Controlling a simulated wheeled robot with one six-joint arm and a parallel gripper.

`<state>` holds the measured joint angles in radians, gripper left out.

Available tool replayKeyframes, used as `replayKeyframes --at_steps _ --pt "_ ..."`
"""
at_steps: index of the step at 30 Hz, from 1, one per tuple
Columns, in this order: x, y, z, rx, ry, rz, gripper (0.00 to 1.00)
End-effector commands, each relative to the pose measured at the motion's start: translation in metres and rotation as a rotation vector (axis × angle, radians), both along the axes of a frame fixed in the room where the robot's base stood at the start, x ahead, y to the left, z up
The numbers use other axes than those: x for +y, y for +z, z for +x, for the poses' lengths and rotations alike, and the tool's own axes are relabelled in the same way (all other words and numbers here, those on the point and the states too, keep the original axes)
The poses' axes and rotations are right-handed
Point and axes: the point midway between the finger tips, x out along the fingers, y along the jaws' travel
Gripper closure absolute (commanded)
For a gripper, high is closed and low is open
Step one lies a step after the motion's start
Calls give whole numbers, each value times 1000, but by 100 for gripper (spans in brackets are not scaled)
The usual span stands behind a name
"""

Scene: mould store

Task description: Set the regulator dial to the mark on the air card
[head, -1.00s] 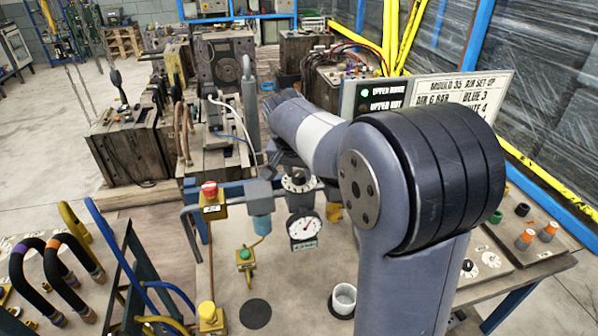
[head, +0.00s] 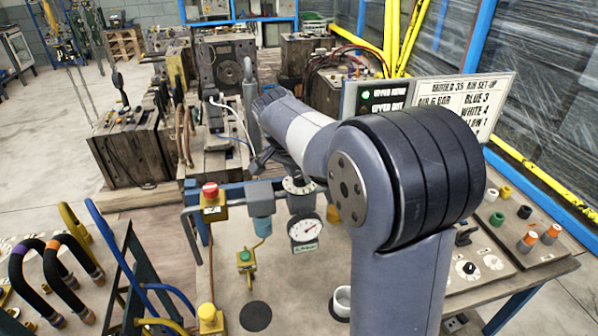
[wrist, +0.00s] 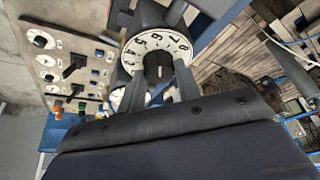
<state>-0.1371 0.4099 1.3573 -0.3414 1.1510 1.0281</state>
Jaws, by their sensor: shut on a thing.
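The regulator dial (wrist: 157,50) is a white round plate with black numbers and a dark knob with a pale line at its middle, in the wrist view. My gripper (wrist: 160,85) is shut on that knob, one grey finger on each side. My arm hides part of the dial and my fingertips there. The air card (head: 450,105) stands behind my arm and reads AIR 6 BAR, with BLUE 3 and WHITE 4 beside it.
A red-topped yellow valve box (head: 212,200) stands left of the regulator. Bent black hoses (head: 65,270) lie at the left. A panel with knobs (head: 490,265) is at the right.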

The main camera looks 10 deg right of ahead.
Motion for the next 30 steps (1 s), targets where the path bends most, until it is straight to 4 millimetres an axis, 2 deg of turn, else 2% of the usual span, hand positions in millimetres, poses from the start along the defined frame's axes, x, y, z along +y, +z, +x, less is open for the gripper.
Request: replayKeyframes --at_steps 1,9,17,23,30 --pt "0 -2 -1 6 0 1 67" --pt "0 -1 -1 3 1 1 46" --pt "1 1 -1 1 1 0 46" --pt "8 25 -7 -3 2 2 46" --pt "22 70 -21 -2 1 2 46"
